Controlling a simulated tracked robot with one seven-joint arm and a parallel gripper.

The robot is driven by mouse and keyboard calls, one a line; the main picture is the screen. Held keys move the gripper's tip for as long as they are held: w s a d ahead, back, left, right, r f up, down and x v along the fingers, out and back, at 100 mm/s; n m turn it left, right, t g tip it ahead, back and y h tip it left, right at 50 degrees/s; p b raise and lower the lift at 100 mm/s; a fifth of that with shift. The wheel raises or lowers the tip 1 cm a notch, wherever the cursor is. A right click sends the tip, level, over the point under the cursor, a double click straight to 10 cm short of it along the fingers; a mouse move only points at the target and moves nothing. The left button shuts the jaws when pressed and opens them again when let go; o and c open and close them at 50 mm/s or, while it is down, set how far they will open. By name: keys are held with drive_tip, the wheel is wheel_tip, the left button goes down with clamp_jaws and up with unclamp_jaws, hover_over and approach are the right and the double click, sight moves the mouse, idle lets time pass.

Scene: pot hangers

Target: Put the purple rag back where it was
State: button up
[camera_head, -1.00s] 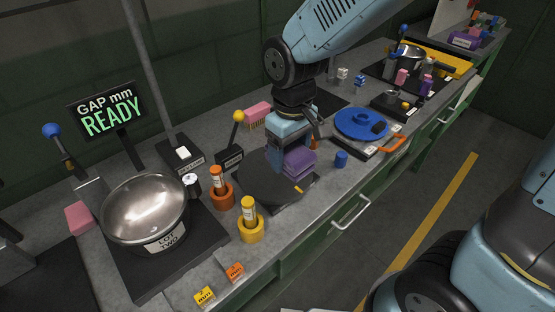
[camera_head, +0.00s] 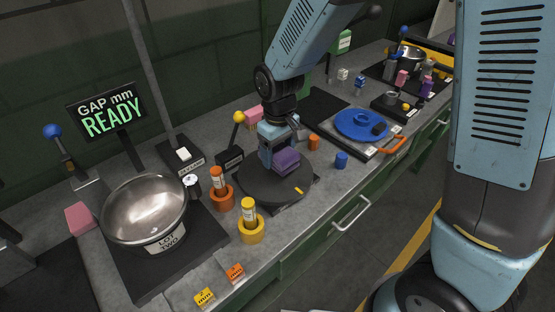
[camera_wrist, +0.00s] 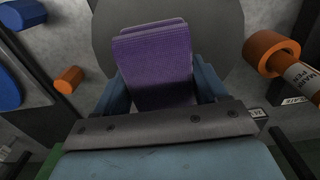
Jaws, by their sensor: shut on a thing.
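The purple rag (camera_head: 286,160) is a thick folded block, held in my gripper (camera_head: 276,154) over the back part of a dark round disc (camera_head: 262,187). In the wrist view the rag (camera_wrist: 156,58) sits between the two blue fingers of my gripper (camera_wrist: 160,85), one along each side, with the grey disc (camera_wrist: 222,38) behind it. I cannot tell whether the rag's underside touches the disc.
A blue round plate (camera_head: 360,124) lies farther right. Orange (camera_head: 222,194) and yellow (camera_head: 250,231) holders and a steel pot (camera_head: 145,209) stand left. A yellow-knobbed lever (camera_head: 237,120) is behind.

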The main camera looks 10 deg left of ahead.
sight(279, 150)
drive_tip(key=shift+f, duration=1.45)
drive_tip(key=o, duration=1.3)
drive_tip(key=shift+f, duration=0.1)
wheel_tip(279, 150, up, 12)
drive_tip(key=shift+r, duration=0.1)
